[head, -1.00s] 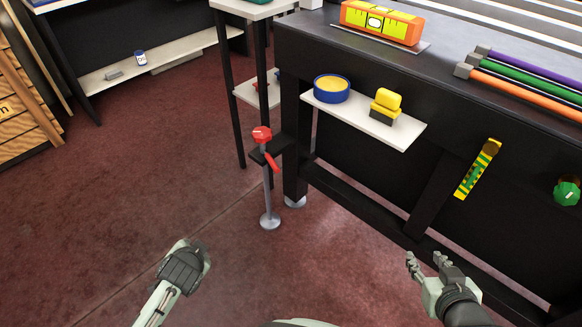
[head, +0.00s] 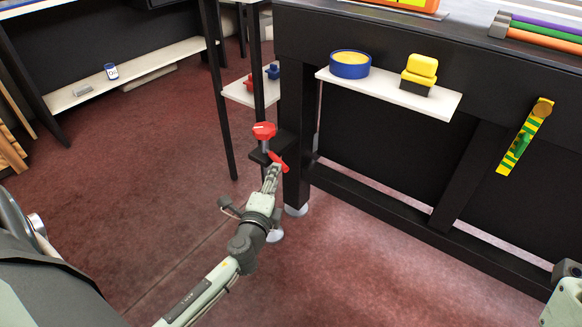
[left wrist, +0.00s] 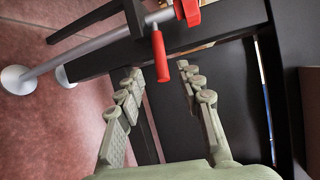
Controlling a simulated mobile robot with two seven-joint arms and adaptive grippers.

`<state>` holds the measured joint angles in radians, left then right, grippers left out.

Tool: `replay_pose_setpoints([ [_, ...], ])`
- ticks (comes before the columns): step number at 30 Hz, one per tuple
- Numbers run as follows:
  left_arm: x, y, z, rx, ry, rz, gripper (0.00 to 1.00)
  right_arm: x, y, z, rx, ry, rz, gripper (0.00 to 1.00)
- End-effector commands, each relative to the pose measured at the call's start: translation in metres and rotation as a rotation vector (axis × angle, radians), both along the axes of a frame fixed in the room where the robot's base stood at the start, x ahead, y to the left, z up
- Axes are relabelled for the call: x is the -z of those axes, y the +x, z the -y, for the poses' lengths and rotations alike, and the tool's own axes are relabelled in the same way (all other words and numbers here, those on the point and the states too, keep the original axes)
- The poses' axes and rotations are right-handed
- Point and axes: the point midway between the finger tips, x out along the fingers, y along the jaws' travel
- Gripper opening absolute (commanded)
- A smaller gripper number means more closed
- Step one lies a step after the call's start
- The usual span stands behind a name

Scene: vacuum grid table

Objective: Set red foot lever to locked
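The red foot lever (head: 279,161) hangs angled down on the metal foot post beside the table leg, below a red knob (head: 264,130). In the left wrist view the lever (left wrist: 161,57) points down toward the camera, with its lower end at the gap between my fingertips. My left gripper (head: 272,172) is just below the lever in the head view. It also shows in the left wrist view (left wrist: 160,72), fingers apart on either side of the lever's tip. I cannot tell whether they touch it. Part of my right arm shows at the right edge; its fingers are out of view.
The black table leg (head: 297,140) stands right beside the lever. A white shelf (head: 395,95) with a blue-and-yellow round container (head: 350,65) and a yellow block (head: 419,72) juts out above right. The red floor at left is open.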

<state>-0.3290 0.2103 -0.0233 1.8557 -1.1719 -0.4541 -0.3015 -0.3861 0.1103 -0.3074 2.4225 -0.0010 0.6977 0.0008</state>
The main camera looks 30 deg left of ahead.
Motion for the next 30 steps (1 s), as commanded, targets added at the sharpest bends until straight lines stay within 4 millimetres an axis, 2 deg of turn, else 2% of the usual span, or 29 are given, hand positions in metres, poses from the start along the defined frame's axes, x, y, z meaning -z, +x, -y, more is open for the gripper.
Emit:
replay_pose_setpoints([
  [15, 0.009, 0.064, -0.024, 0.001, 0.004, 0.002, 0.37, -0.002, -0.012, 0.005, 0.004, 0.023, 0.073, 0.40],
  [26, 0.010, 0.071, -0.027, 0.000, 0.002, 0.000, 0.37, -0.003, -0.014, 0.006, 0.005, 0.027, 0.085, 0.40],
  [30, 0.010, 0.071, -0.027, 0.000, 0.002, 0.000, 0.22, -0.003, -0.014, 0.006, 0.005, 0.027, 0.085, 0.40],
])
